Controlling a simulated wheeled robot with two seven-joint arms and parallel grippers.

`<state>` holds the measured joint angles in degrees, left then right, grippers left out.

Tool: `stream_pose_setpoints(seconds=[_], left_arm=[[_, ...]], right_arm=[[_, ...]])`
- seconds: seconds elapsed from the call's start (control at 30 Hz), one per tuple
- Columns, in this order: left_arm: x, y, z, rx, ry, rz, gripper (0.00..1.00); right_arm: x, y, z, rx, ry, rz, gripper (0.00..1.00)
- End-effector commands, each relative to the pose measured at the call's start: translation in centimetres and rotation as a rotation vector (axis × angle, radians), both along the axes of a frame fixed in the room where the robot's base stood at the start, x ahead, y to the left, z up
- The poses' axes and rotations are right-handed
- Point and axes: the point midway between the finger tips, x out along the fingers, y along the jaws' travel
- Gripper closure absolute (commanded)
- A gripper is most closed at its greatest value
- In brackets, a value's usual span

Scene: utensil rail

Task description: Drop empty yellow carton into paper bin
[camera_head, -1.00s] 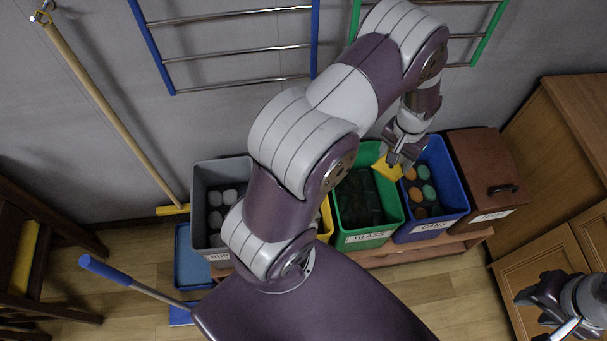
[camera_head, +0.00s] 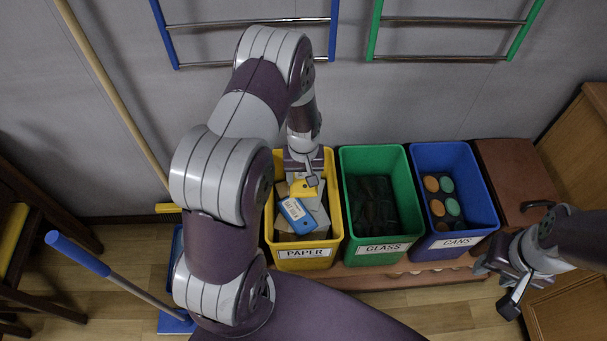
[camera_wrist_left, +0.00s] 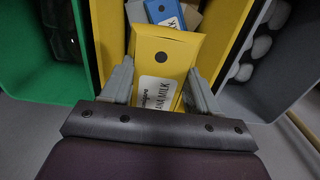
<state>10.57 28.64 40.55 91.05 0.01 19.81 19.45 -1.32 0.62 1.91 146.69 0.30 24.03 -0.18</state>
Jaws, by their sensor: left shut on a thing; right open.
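The yellow carton (camera_wrist_left: 165,55) fills the space between the fingers of my left gripper (camera_wrist_left: 160,88) in the left wrist view, its white label facing up. In the head view my left gripper (camera_head: 303,180) is shut on the carton (camera_head: 304,189) over the yellow paper bin (camera_head: 332,200). The bin carries a PAPER label and holds a blue carton (camera_head: 295,215) and grey-brown cardboard pieces. How far the yellow carton is below the bin's rim I cannot tell. My right gripper (camera_head: 505,285) is open and empty at the right, in front of the bins.
The green GLASS bin (camera_head: 380,248) and the blue CANS bin (camera_head: 455,240) stand right of the paper bin. A brown lidded box (camera_head: 510,170) is beyond them. A grey bin (camera_wrist_left: 240,103) shows beside the paper bin in the wrist view. Rails (camera_head: 250,22) hang on the wall above.

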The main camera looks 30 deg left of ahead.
Motion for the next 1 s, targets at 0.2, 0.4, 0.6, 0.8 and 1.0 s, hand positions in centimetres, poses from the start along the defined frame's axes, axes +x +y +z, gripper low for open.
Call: stream_pose_setpoints(seconds=[0.2, 0.4, 0.6, 0.8, 1.0], left_arm=[[0.0, 0.0, 0.2, 0.0, 0.0, 0.0, 0.14], [0.0, 0.0, 0.2, 0.0, 0.0, -0.001, 0.1], [0.1, 0.0, 1.5, 0.0, -0.002, -0.001, 0.1], [0.1, 0.0, 6.9, 0.001, -0.004, -0.001, 0.1], [0.1, 0.0, 11.3, 0.001, -0.003, -0.001, 0.1]], right_arm=[[0.0, 0.0, 0.2, 0.0, -0.001, 0.0, 0.57], [0.0, 0.0, 0.2, 0.0, -0.001, 0.0, 0.57], [0.0, 0.0, 0.5, 0.0, -0.001, 0.0, 0.57], [0.0, 0.0, 1.6, 0.0, -0.001, 0.0, 0.57], [0.0, 0.0, 2.2, 0.0, -0.001, 0.0, 0.57]])
